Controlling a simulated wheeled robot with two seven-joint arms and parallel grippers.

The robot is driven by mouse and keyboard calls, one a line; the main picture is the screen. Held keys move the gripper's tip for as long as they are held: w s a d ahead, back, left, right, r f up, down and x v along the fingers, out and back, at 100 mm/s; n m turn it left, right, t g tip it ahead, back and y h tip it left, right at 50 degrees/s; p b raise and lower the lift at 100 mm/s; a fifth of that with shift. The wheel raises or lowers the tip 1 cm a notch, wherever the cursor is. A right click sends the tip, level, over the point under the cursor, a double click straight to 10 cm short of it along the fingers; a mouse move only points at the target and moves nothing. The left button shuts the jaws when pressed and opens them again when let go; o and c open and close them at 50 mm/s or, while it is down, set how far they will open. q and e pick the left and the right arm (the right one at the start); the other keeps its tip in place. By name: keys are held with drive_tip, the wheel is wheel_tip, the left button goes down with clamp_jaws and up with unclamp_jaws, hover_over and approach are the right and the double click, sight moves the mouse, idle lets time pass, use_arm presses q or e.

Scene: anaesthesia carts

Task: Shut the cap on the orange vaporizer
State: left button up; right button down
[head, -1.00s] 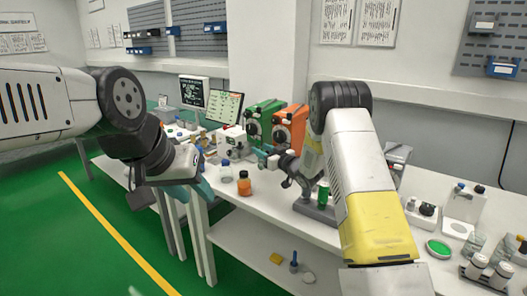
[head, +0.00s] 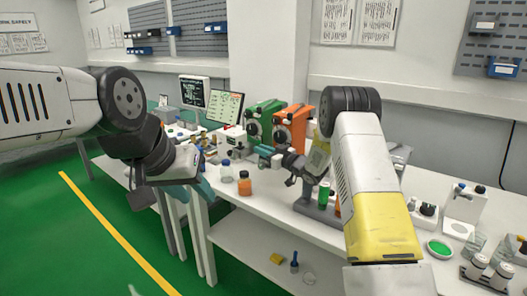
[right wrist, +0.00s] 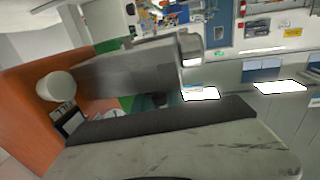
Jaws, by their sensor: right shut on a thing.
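The orange vaporizer (head: 293,123) stands upright on the white bench, with a dark round dial on its front. In the right wrist view its orange side (right wrist: 30,125) fills the left edge. My right gripper (head: 270,156) is at the vaporizer's lower front, its teal fingertips closed on a small part there, which I take to be the cap. The cap is mostly hidden, and its angle cannot be told. In the right wrist view a grey bar (right wrist: 120,70) and a pale round knob (right wrist: 55,85) lie beside the orange body. My left gripper (head: 203,184) hangs at the bench's front edge, away from the vaporizer.
A green vaporizer (head: 262,120) stands just left of the orange one. A green-topped bottle (head: 323,192) is close to my right forearm. A monitor (head: 194,92) stands behind.

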drive_tip(key=c, duration=1.4)
unclamp_jaws()
drive_tip(key=shift+o, duration=0.2)
drive_tip(key=v, duration=0.7)
drive_tip(key=shift+s+d, duration=0.25)
drive_tip(key=shift+d, duration=0.05)
